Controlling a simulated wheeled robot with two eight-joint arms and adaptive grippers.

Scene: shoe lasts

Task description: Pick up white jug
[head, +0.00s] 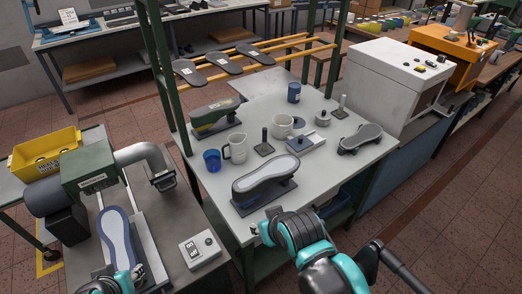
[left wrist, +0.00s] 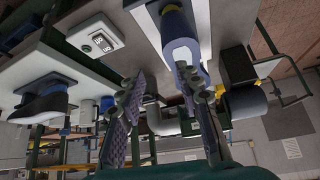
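The white jug (head: 236,149) stands upright on the grey-white table, its handle toward the left. A blue cup (head: 212,160) is just left of it. In the left wrist view, which is upside down, a pale shape that looks like the jug (left wrist: 86,112) is small and far off. My left gripper (left wrist: 160,88) is open with nothing between its fingers. In the head view it is at the bottom left edge, mostly cut off, well away from the jug. My right gripper (head: 257,231) is at the table's front edge; its fingers are too small to read.
A shoe last on a dark base (head: 265,182) stands in front of the jug. A white pot (head: 282,127) and a dark post stand (head: 264,145) are to its right. A green post rises at left. The left bench holds a machine (head: 90,170) and a control box (head: 200,248).

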